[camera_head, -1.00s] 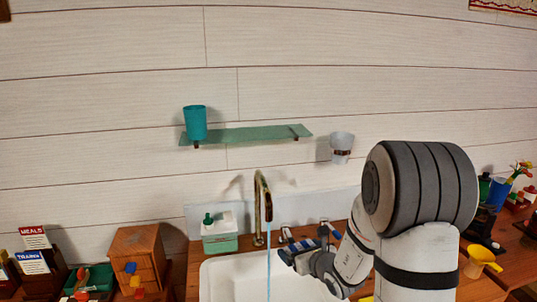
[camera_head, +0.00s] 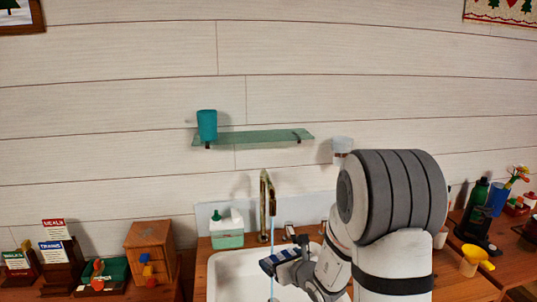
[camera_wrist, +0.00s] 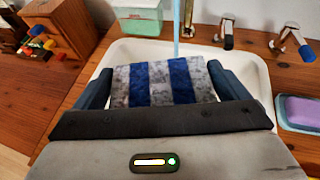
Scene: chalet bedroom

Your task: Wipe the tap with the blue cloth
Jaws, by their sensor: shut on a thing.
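The tap (camera_head: 264,190) is a tall, brass-coloured spout at the back of the white basin (camera_head: 225,270), with water (camera_head: 272,232) running from it. My gripper (camera_head: 282,258) is shut on a blue-and-white striped cloth (camera_wrist: 163,82), which is stretched between the two fingers in the wrist view. In the head view the cloth (camera_head: 270,265) is over the basin, below the spout and close to the stream. The wrist view shows the stream (camera_wrist: 176,28) just beyond the cloth's far edge. Whether they touch is unclear.
Two tap handles (camera_wrist: 227,30) (camera_wrist: 290,38) stand behind the basin. A glass shelf (camera_head: 255,137) with a teal cup (camera_head: 207,125) hangs above.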

